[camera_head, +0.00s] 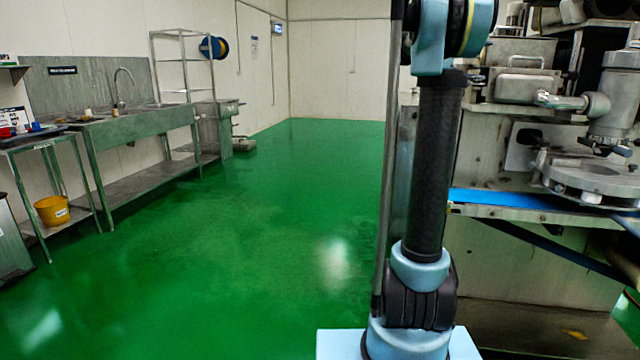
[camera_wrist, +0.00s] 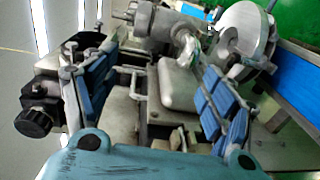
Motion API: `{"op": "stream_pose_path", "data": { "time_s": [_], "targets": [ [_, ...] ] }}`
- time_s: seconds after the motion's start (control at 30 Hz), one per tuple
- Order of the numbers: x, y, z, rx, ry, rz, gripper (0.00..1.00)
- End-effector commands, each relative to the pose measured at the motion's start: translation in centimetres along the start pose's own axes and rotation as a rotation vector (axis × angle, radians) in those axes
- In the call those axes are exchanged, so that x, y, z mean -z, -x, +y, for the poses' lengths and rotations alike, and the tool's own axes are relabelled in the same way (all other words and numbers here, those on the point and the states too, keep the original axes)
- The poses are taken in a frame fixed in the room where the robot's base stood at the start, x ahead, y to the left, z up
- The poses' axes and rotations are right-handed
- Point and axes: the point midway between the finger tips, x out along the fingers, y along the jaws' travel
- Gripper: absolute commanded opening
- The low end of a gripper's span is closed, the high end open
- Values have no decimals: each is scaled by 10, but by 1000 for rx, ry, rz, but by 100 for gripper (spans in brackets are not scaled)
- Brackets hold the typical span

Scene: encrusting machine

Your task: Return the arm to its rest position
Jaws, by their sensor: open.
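My arm (camera_head: 433,170) stands upright in the head view, a dark tube with light blue joints, in front of the encrusting machine's left side. Its upper end runs out of the top of the picture, so my gripper is not seen there. In the wrist view my gripper (camera_wrist: 152,78) shows two fingers with blue pads, spread wide apart. It is open, with nothing held between the pads. The metal body of the encrusting machine (camera_wrist: 180,84) lies behind the gap; I cannot tell how far off it is.
The encrusting machine (camera_head: 520,135) fills the right side, with a blue belt (camera_head: 510,199) jutting towards my arm. A steel sink bench (camera_head: 140,122), a wire rack (camera_head: 172,62) and a small table with a yellow bucket (camera_head: 52,210) line the left. The green floor (camera_head: 265,220) between is clear.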

Motion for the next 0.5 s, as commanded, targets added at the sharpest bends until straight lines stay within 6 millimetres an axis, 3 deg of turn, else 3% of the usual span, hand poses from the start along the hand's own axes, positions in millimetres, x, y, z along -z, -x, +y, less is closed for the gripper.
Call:
{"op": "stream_pose_path", "data": {
  "time_s": [0.27, 0.37, 0.5],
  "targets": [
    [-34, 6, -40, 124, 9, 37, 77],
    [-52, 9, -63, 190, 14, 57, 77],
    [-85, 19, -109, 316, 21, 94, 77]
  ]
}}
